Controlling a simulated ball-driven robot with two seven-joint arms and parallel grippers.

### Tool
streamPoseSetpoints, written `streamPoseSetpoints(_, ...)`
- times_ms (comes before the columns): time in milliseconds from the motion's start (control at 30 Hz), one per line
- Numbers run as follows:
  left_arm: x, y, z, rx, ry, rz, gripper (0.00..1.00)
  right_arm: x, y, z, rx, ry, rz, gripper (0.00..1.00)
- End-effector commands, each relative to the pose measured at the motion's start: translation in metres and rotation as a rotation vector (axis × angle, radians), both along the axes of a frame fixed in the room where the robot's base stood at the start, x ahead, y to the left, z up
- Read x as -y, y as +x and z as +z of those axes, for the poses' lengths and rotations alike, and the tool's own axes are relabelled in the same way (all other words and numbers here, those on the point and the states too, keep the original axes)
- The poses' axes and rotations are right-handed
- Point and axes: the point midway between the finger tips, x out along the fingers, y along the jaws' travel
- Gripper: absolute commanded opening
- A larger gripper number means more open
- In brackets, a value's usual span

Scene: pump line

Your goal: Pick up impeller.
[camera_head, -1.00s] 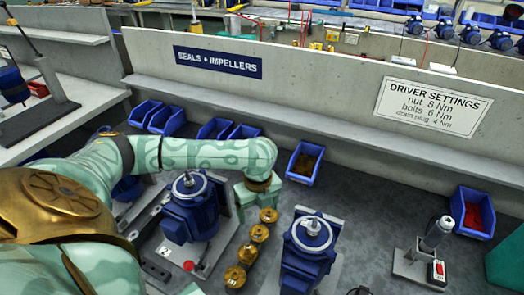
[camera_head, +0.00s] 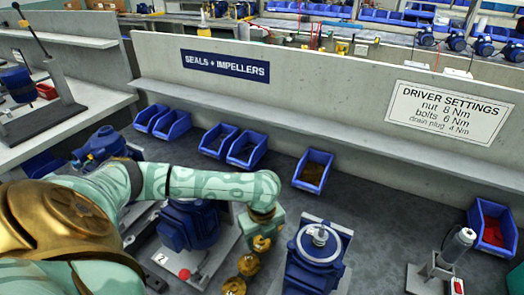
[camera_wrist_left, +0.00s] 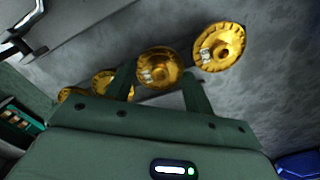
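A row of gold, round impellers lies on the grey bench. In the head view, one impeller (camera_head: 260,243) is just below my left gripper (camera_head: 263,230), with two more impellers nearer to me. In the left wrist view, several impellers show in a slanting row. My left gripper (camera_wrist_left: 158,80) is open there, its two dark fingers apart. One impeller (camera_wrist_left: 160,66) shows between and beyond the fingertips, and another impeller (camera_wrist_left: 219,46) lies to the upper right, outside them. I cannot tell whether the fingers touch any impeller. My right gripper is not in view.
A blue pump (camera_head: 318,242) stands right of the row, and another blue pump (camera_head: 190,224) stands left, partly behind my arm. Blue bins (camera_head: 313,171) line the back wall. Bench surface between the right pump and the driver stand (camera_head: 440,262) is clear.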

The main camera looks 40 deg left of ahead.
Motion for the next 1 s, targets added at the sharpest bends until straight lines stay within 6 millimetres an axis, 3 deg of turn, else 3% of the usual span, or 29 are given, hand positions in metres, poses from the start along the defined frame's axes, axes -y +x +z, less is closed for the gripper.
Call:
streamPoseSetpoints(33, 0.0, 0.0, 0.0, 0.0, 0.0, 0.0, 0.37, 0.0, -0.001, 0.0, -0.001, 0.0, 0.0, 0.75)
streamPoseSetpoints(67, 0.0, 0.0, 0.0, 0.0, 0.0, 0.0, 0.3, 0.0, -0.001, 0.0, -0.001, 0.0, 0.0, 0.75)
streamPoseSetpoints(433, 0.0, 0.0, 0.005, 0.001, 0.0, 0.0, 0.3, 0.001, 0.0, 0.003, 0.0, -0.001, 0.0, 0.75)
streamPoseSetpoints(667, 0.0, 0.001, 0.041, 0.006, -0.001, 0.001, 0.3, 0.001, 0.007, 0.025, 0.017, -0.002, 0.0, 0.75)
streamPoseSetpoints(900, 0.013, -0.047, 0.099, 0.004, 0.0, -0.003, 0.3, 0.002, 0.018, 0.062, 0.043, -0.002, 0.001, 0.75)
streamPoseSetpoints(1000, 0.021, -0.075, 0.11, -0.002, -0.002, -0.002, 0.3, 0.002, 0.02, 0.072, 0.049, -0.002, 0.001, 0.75)
